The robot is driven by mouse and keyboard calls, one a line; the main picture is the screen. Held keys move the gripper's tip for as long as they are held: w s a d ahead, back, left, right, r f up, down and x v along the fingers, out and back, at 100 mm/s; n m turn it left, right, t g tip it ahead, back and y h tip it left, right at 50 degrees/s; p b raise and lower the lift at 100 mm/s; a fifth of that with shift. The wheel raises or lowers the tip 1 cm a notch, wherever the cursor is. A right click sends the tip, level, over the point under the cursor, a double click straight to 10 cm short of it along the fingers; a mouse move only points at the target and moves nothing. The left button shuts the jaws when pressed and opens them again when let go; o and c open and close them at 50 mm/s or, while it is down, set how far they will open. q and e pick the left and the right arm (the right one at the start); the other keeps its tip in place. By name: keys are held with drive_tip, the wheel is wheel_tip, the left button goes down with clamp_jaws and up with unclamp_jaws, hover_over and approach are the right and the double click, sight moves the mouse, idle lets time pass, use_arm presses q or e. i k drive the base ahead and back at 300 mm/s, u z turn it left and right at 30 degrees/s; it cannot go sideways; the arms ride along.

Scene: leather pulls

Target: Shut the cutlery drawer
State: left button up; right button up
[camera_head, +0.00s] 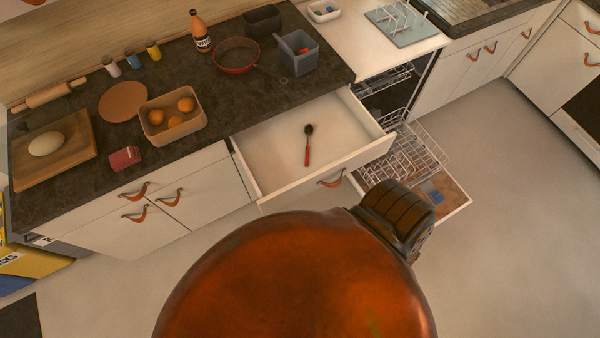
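The cutlery drawer (284,150) stands pulled out from under the dark counter, left of the dishwasher. Its white interior holds one spoon (307,146) with a red handle and dark bowl. A leather pull (332,178) is on its front, near the right. A large, glossy orange-brown rounded shape with a dark ribbed part at its right covers the bottom middle, below the drawer front. I cannot tell what it is. I cannot make out either gripper's fingers in this view.
The dishwasher's wire rack (408,158) is pulled out right of the drawer. The counter (75,185) holds a wooden box (172,120) with oranges, a pan (236,55), a bottle (200,32) and a grey bin (298,52). Floor (510,180) is clear at right.

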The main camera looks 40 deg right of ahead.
sight(346, 137)
drive_tip(key=u, duration=0.2)
drive_tip(key=i, duration=0.15)
drive_tip(key=z, duration=2.45)
drive_tip(key=k, duration=0.3)
drive_tip(key=u, duration=0.5)
drive_tip(key=i, duration=0.3)
drive_tip(key=z, duration=0.6)
